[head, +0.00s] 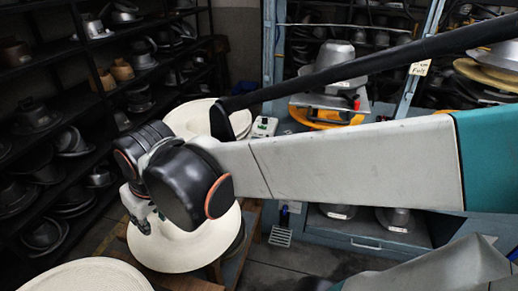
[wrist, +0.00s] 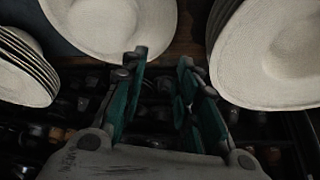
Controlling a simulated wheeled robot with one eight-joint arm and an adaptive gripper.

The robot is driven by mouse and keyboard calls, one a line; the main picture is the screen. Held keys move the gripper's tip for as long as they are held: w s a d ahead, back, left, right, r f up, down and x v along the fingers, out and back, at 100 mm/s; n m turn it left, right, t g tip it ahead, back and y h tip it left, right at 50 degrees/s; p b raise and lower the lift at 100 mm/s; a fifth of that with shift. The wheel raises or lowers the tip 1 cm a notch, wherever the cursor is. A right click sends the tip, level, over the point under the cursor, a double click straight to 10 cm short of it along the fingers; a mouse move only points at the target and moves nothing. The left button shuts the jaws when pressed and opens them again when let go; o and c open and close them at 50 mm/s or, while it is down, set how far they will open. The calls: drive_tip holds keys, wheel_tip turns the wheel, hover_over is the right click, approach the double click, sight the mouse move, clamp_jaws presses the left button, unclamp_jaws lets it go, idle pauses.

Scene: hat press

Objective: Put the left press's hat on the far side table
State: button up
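My gripper (head: 138,212) hangs at the end of my arm in the head view, over the left edge of a cream wide-brimmed hat (head: 190,247). In the wrist view my gripper (wrist: 160,62) is open, with nothing visible between its teal-padded fingers. A pale hat (wrist: 110,22) lies beyond the fingertips there, its lower rim partly overlapped by the left fingertip; contact cannot be told. A press with a silver dome (head: 336,54) stands behind my arm in the head view. Which hat belongs to the left press, and which surface is the far side table, is unclear.
More cream hats (head: 186,117) show behind my wrist, and another (head: 85,277) at the bottom left. The wrist view shows a stack of hats (wrist: 24,68) at left and more hats (wrist: 272,50) at right. Dark shelves (head: 75,105) full of hat forms line the left.

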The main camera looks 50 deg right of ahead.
drive_tip(key=s+d+r+t, duration=0.1)
drive_tip(key=s+r+t, duration=0.1)
drive_tip(key=s, duration=0.3)
drive_tip(key=shift+s+d+r+m, duration=0.2)
drive_tip(key=shift+s+d+m, duration=0.1)
drive_tip(key=shift+m, duration=0.1)
drive_tip(key=shift+d, duration=0.1)
